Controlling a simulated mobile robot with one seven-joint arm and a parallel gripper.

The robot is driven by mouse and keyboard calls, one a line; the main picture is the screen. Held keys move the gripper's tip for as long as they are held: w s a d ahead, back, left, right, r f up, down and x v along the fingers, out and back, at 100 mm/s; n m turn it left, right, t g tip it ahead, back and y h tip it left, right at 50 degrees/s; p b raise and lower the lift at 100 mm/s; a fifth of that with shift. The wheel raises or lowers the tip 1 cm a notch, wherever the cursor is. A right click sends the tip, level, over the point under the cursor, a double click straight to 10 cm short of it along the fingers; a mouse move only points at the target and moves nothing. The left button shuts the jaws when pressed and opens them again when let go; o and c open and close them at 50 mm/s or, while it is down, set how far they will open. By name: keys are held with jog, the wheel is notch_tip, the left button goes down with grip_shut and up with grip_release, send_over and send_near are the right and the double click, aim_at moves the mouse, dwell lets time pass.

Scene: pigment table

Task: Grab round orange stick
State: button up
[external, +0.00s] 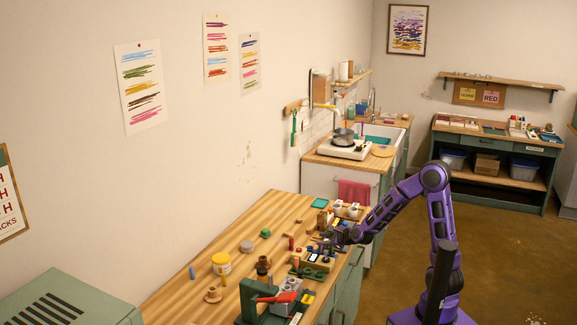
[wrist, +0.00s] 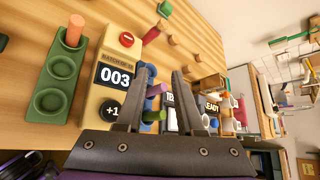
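A round orange stick (wrist: 75,30) stands upright in the end hole of a green tray (wrist: 62,72) with round holes, at the upper left of the wrist view. The tray's other visible holes look empty. In the external view my gripper (external: 334,236) is over the table's right part.
A counter box (wrist: 116,75) reading 003 stands between the tray and my gripper. A purple stick (wrist: 156,89) and other coloured sticks show beyond the fingers.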

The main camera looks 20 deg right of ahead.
aim_at(297, 258)
jog(key=s+a+f+m+y, duration=0.1)
jog(key=s+a+m, duration=0.1)
jog(key=s+a+f+m, duration=0.1)
jog(key=s+a+m, duration=0.1)
jog(key=a, duration=0.1)
jog(key=s+a+f+m+y+b, duration=0.1)
jog(key=s+a+m, duration=0.1)
jog(key=s+a, duration=0.1)
jog(key=shift+a+f+y, duration=0.15)
jog(key=shift+f+y, duration=0.05)
jog(key=shift+y, duration=0.1)
jog(key=shift+w+a, duration=0.1)
jog(key=shift+a, duration=0.15)
jog(key=shift+w+a+f+m, duration=0.15)
jog(key=shift+w+a+m, duration=0.05)
jog(key=shift+m, duration=0.1)
jog(key=b+x, duration=0.1)
jog(key=x, duration=0.5)
jog(key=shift+w+a, duration=0.1)
jog(key=shift+w, duration=0.2)
grip_shut()
